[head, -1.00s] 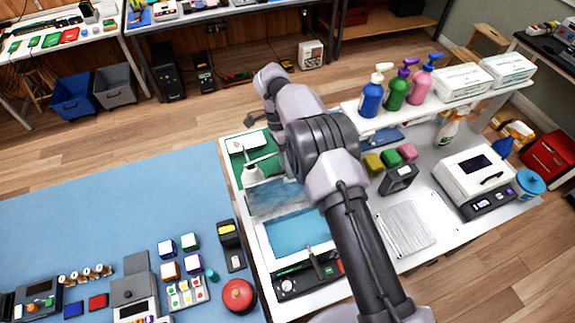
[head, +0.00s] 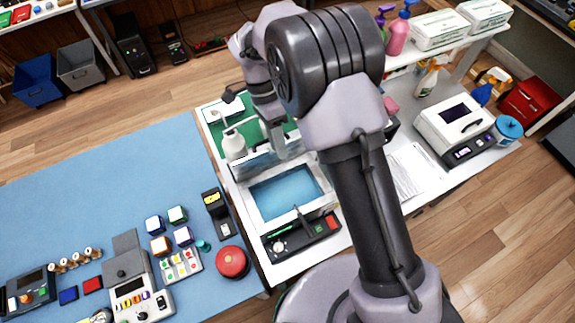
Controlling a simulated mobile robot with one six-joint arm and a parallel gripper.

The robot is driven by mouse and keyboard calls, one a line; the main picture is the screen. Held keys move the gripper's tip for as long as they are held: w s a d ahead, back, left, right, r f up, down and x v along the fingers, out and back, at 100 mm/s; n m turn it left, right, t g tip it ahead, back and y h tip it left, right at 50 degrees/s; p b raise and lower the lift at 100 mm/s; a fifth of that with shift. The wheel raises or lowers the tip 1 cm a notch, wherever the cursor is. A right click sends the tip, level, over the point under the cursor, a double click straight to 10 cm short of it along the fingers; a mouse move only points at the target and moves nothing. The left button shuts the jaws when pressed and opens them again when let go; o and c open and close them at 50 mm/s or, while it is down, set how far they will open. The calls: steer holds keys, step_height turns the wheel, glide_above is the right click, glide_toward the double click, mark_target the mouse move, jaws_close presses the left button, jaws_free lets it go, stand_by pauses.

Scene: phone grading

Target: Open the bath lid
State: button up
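The bath (head: 326,203) is a white open-topped tub holding blue liquid, left of my arm on the white table. Its black control panel, with a knob and a red part, is at the front. The bath lid (head: 250,163) is a greyish, see-through panel raised along the back edge, so the liquid is uncovered. My gripper (head: 275,148) points down at the lid's top edge, near its right part. I cannot tell whether it touches the lid or how far its fingers are apart. My arm hides the area to the right.
A white bottle (head: 233,146) stands close behind the lid's left end, near a green tray (head: 211,127). A blue mat (head: 110,205) with several small boxes and a red round object (head: 232,262) lies left. A white machine (head: 455,125) stands right.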

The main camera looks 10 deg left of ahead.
steer(key=s+d, duration=0.3)
steer(key=s, duration=0.3)
steer(key=shift+d+r+b, duration=0.3)
steer(key=shift+r+b, duration=0.05)
steer(key=shift+s, duration=0.1)
